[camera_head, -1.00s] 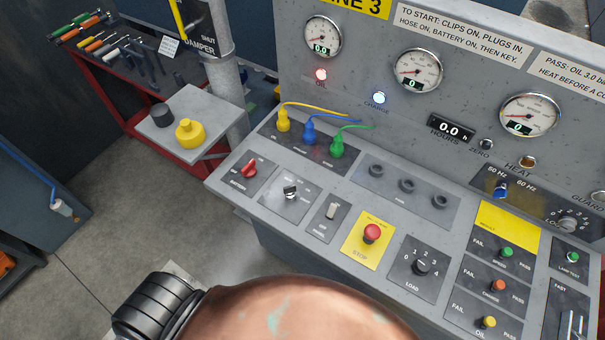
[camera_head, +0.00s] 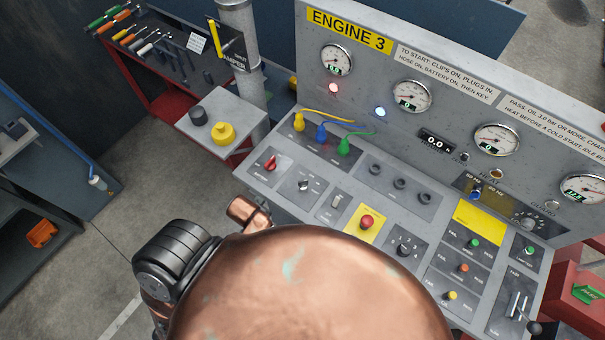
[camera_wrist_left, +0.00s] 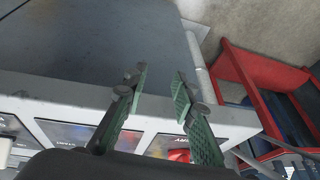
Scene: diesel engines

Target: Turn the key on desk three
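Desk three is the grey console marked ENGINE 3 (camera_head: 348,30). The silver key (camera_head: 303,185) stands in its dark switch panel, between the red battery switch (camera_head: 271,164) and a pale toggle (camera_head: 337,201). My left gripper (camera_wrist_left: 160,86) shows in the left wrist view, its two green-padded fingers apart with nothing between them. It is over the desk's front edge (camera_wrist_left: 150,108). The red switch (camera_wrist_left: 179,155) shows there beyond the right finger; the key cannot be made out. In the head view my copper arm hides the left gripper. My right gripper is not in view.
A red stop button (camera_head: 367,222) and a load knob (camera_head: 404,249) lie to the right of the key. Yellow, blue and green plugs (camera_head: 321,132) stand behind it. A small side shelf (camera_head: 199,143) and a post (camera_head: 240,60) adjoin the desk's left.

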